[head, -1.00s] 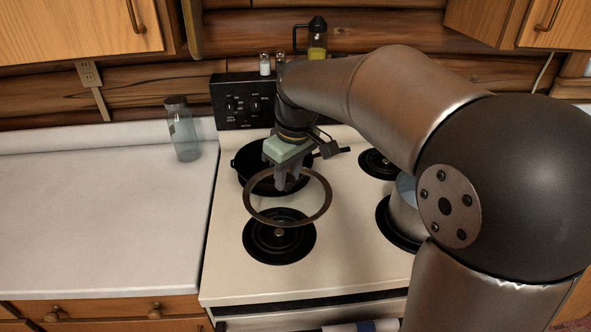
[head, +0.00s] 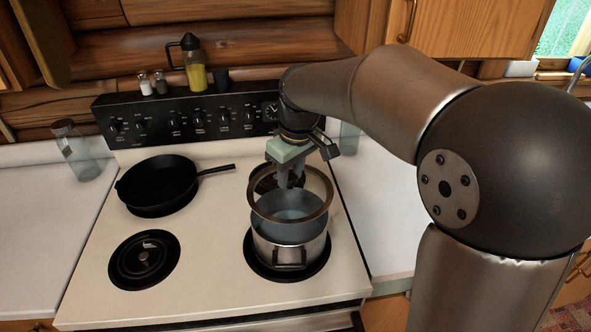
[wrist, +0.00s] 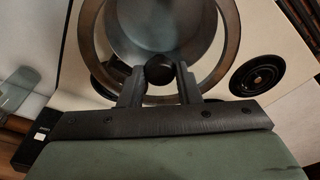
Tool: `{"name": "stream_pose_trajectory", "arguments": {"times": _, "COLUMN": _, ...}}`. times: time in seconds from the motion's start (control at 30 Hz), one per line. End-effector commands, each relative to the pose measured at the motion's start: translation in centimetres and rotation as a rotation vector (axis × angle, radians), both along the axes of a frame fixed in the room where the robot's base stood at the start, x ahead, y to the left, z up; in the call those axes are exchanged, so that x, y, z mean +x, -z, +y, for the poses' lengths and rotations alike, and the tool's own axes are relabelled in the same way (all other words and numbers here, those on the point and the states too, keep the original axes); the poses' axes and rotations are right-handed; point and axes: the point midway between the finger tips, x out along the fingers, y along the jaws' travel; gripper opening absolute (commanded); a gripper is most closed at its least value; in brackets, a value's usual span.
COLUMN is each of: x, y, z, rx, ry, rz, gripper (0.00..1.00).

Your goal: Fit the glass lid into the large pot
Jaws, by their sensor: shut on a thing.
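The large pot (head: 274,252) is steel and stands on the front right burner. It shows below the lid in the wrist view (wrist: 158,24). The glass lid (head: 256,212) has a brown-grey rim and a clear middle. It is above the pot, apart from it as far as I can tell, and its rim looks slightly offset from the pot's. It also shows in the wrist view (wrist: 228,40). My gripper (head: 290,184) is shut on the lid's dark knob (wrist: 159,70). The gripper's fingers hide part of the lid's far side.
A black skillet (head: 160,184) sits on the back left burner, its handle pointing right. The front left burner (head: 144,258) is bare. A glass bottle (head: 76,152) stands on the left counter. An oil bottle (head: 194,68) and shakers (head: 152,84) stand on the stove's back panel.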

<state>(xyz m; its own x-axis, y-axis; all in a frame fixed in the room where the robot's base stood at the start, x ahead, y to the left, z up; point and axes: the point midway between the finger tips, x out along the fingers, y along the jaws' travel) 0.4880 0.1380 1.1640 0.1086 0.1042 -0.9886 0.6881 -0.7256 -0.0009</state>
Motion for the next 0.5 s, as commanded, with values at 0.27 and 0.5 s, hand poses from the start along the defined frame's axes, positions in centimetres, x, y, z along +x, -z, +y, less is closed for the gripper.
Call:
{"name": "stream_pose_trajectory", "arguments": {"times": 0.27, "x": 0.01, "y": 0.0, "z": 0.0, "rx": 0.001, "ry": 0.0, "rz": -0.001, "gripper": 0.0}}
{"name": "stream_pose_trajectory", "arguments": {"times": 0.5, "x": 0.01, "y": 0.61, "z": -0.01, "rx": 0.001, "ry": 0.0, "rz": -0.001, "gripper": 0.0}}
